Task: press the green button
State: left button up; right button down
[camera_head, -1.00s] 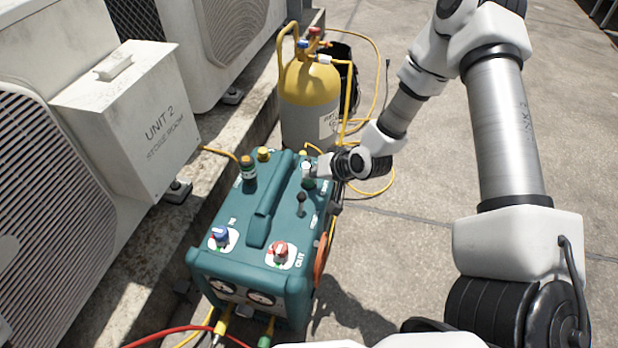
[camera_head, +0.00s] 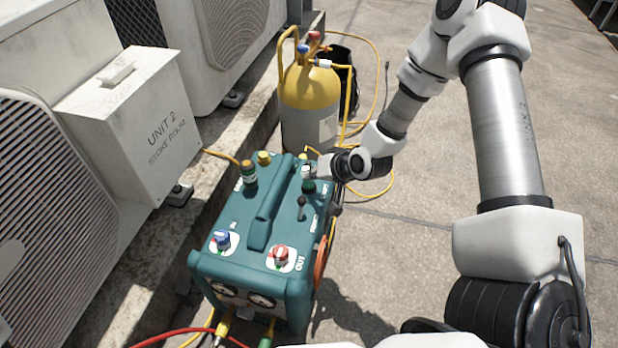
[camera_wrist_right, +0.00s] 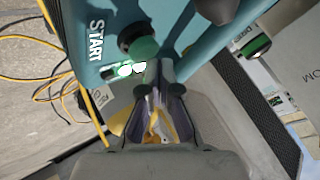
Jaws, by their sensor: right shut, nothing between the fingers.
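The green button (camera_head: 309,187) is on the top of the teal machine (camera_head: 262,258), near its far right corner. In the right wrist view the round, dark green button (camera_wrist_right: 137,42) sits beside the white word START. My right gripper (camera_head: 309,173) is shut and empty at the far side of the button. In the right wrist view its fingertips (camera_wrist_right: 152,72) point at the machine top just below the button. I cannot tell whether they touch it. A small green light (camera_wrist_right: 125,70) glows beside the fingertips. My left gripper is not in view.
A black lever (camera_head: 301,205), a red knob (camera_head: 281,254), a blue knob (camera_head: 222,238) and a carry handle (camera_head: 268,212) stand on the machine. A yellow and grey cylinder (camera_head: 308,105) with hoses stands behind. Condenser units line the left. Concrete to the right is clear.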

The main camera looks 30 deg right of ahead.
aim_at(311, 183)
jog(key=shift+r, duration=0.35)
notch_tip(311, 183, up, 5)
jog(key=p, duration=0.5)
jog(key=shift+r, duration=0.1)
dwell(0.6)
